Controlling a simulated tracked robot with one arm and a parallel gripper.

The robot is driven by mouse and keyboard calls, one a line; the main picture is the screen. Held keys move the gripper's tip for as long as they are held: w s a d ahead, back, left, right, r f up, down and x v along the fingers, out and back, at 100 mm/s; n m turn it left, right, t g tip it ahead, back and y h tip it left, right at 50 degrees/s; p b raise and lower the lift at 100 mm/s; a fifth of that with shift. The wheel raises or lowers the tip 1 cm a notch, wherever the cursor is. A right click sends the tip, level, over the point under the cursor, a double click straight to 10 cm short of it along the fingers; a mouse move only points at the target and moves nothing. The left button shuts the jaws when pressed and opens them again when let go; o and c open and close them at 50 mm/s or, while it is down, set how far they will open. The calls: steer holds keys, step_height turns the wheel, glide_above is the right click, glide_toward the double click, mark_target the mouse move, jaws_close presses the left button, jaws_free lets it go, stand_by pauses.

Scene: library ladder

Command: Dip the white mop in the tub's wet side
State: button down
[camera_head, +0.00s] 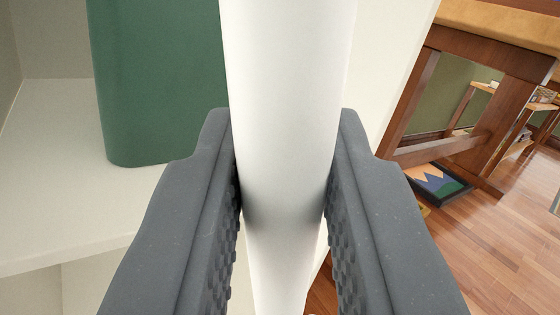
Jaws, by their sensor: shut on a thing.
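My gripper (284,190) fills the lower middle of the head view. Its two dark grey padded jaws are shut on a smooth white pole (287,90), which looks like the handle of the white mop. The pole runs from the top edge down between the jaws and narrows toward the bottom edge. The mop's head is not in view. No tub with a wet side can be made out.
A green rounded object (155,80) stands on a cream shelf (60,215) at the left, close to the left jaw. At the right are a wooden table (480,100), a dark-framed picture or mat (440,184) and open wooden floor (500,250).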

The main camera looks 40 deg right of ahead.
steer(key=shift+r, duration=0.1)
steer(key=shift+r+p, duration=2.75)
steer(key=shift+r, duration=4.2)
steer(key=d+r+m+g+b, duration=0.1)
steer(key=d+m+b, duration=0.1)
steer(key=d+b, duration=0.6)
steer(key=shift+d+r+m+y, duration=0.15)
steer(key=shift+d+m+y, duration=0.2)
steer(key=shift+d, duration=3)
